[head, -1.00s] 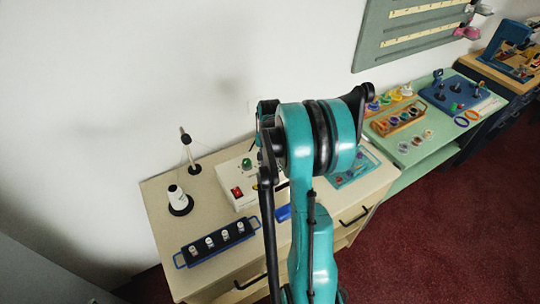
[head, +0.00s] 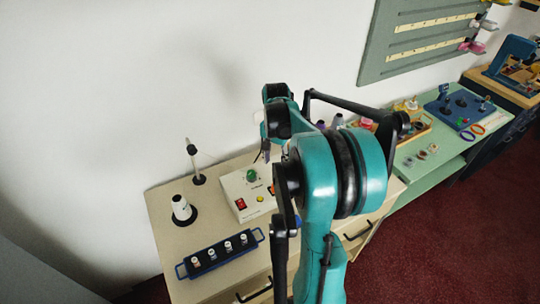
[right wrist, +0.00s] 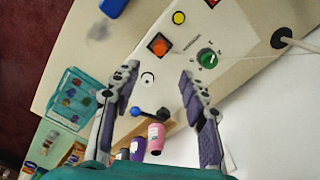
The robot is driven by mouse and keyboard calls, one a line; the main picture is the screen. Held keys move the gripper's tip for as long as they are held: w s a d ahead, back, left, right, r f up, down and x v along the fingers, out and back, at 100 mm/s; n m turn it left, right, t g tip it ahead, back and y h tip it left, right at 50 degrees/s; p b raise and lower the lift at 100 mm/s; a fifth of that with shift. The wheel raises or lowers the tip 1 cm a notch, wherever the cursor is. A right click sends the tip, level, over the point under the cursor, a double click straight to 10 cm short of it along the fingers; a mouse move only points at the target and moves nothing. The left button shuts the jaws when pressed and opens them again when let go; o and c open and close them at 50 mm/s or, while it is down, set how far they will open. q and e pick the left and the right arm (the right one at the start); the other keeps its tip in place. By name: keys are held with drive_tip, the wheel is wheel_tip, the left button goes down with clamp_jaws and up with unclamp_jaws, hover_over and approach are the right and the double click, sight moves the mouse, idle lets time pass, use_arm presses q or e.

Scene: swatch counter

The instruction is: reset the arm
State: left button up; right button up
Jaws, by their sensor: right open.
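My right arm's teal links fill the middle of the head view. Its gripper (head: 264,152) is partly hidden there, hanging beside the white control box (head: 246,188). In the right wrist view my right gripper (right wrist: 157,78) is open, its two fingers apart with nothing held between them. Beyond the fingers lies the control box (right wrist: 185,45), with an orange-red switch (right wrist: 159,44), a green knob (right wrist: 207,58) and a yellow button (right wrist: 179,18). My left gripper is in neither view.
A white cone on a black base (head: 183,210), a thin post (head: 195,165) and a blue-handled rack (head: 219,254) stand on the beige counter. Pink (right wrist: 156,138) and purple (right wrist: 138,149) spools show low in the wrist view, with a teal tray (right wrist: 70,98) at left. A green table (head: 440,150) adjoins.

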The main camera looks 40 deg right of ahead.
drive_tip(key=s+a+f+n+t+b, duration=0.2)
drive_tip(key=a+n, duration=0.3)
drive_tip(key=a, duration=0.4)
drive_tip(key=s+a+f+n+t+b, duration=0.2)
drive_tip(key=a+n+b, duration=0.2)
drive_tip(key=a, duration=0.6)
drive_tip(key=s+a+f+n+t+b, duration=0.2)
drive_tip(key=a+n, duration=0.4)
drive_tip(key=a, duration=0.4)
drive_tip(key=shift+s+t+b, duration=0.5)
drive_tip(key=shift+t+b, duration=0.1)
drive_tip(key=shift+b, duration=0.1)
